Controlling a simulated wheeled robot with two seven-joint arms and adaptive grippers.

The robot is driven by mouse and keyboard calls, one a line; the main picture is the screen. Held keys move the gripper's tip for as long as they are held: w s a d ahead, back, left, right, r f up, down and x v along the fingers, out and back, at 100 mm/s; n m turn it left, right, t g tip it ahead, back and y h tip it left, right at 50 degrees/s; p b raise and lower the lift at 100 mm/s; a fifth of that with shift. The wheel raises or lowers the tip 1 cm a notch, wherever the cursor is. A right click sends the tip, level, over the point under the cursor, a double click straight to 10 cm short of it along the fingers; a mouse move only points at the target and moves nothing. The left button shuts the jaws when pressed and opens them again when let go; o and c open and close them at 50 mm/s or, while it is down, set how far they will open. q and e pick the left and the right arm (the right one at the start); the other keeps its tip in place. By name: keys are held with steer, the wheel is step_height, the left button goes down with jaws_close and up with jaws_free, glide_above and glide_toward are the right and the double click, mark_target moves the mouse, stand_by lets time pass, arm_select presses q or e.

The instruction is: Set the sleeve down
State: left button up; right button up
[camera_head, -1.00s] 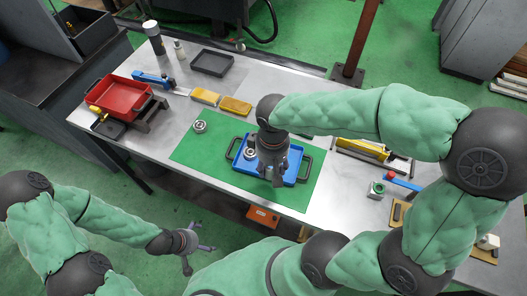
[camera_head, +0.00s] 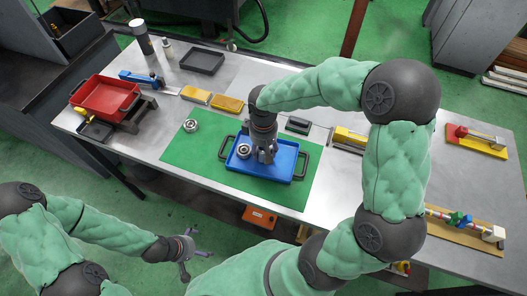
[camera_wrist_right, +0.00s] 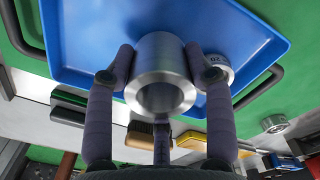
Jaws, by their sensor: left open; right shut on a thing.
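The sleeve (camera_wrist_right: 160,52) is a short, hollow steel cylinder. In the right wrist view it sits between the two dark fingers of my right gripper (camera_head: 264,157), which is shut on it. The gripper points down over the blue tray (camera_head: 287,170); whether the sleeve touches the tray floor I cannot tell. In the head view the fingers mostly hide the sleeve. A steel ring (camera_head: 244,151) lies in the tray, left of the gripper; it also shows in the wrist view (camera_wrist_right: 218,70), close beside the right-hand finger. My left gripper (camera_head: 197,264) is open and empty, off the table's front edge.
The tray has dark handles and stands on a green mat (camera_head: 190,152). Another steel ring (camera_head: 190,126) lies on the mat's left part.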

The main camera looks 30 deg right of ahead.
steer(key=shift+f, duration=0.4)
steer(key=shift+f, duration=0.15)
steer(key=o, duration=1.4)
steer(key=shift+c, duration=0.2)
steer(key=shift+r, duration=0.25)
step_height(320, 180, up, 12)
steer(key=p, duration=0.3)
steer(key=shift+f, duration=0.1)
